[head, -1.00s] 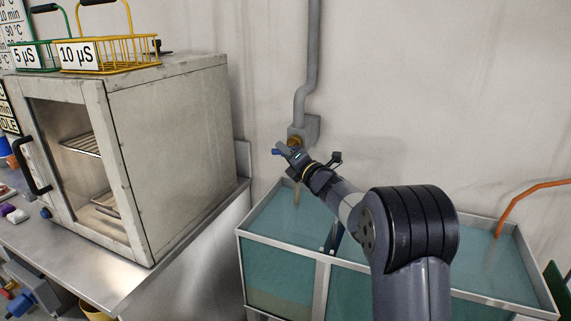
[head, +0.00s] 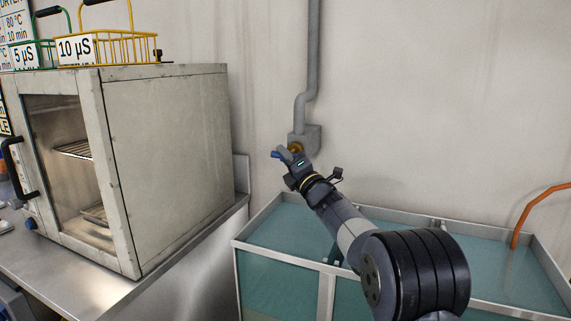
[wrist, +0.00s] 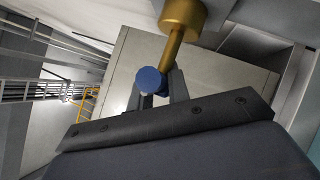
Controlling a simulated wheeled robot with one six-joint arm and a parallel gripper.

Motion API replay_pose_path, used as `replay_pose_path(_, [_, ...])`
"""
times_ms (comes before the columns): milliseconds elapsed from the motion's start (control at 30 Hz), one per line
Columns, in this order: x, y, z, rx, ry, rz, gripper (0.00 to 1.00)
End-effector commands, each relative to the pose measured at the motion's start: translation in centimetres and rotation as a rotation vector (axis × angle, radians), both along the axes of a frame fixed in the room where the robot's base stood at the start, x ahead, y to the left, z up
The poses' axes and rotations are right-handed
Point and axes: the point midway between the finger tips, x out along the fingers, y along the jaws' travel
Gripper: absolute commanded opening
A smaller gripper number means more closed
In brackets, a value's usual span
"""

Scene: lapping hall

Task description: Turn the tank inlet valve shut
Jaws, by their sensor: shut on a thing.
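The tank inlet valve has a brass body (head: 295,147) on a grey wall box, above the tank's back left corner. Its blue handle tip (head: 276,154) shows to the left of the brass, beside my gripper (head: 286,156). In the wrist view the brass body (wrist: 181,14) and its stem are at the top. The blue handle end (wrist: 149,80) sits at the jaws (wrist: 164,92). My gripper is shut on the handle. The jaws hide part of the handle. The water tank (head: 283,258) stands below my arm.
A grey pipe (head: 313,60) runs up the wall from the valve box. A large oven (head: 165,165) stands on a steel bench at the left, with wire baskets (head: 120,48) on top. An orange hose (head: 530,208) enters the tank at right.

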Motion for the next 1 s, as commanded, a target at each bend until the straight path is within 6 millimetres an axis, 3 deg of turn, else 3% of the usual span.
replay_pose_path(233, [0.0,0.0,-0.1,0.001,0.004,0.000,0.00])
replay_pose_path(267, [0.0,-0.1,-0.2,0.001,0.004,0.000,0.20])
replay_pose_path(500, [0.0,0.0,-0.1,0.001,0.003,0.000,0.39])
replay_pose_path(800, [-0.2,-0.2,-0.2,0.000,0.002,-0.001,0.39])
replay_pose_path(1000, [-1.8,-1.3,-0.9,-0.001,0.002,-0.002,0.39])
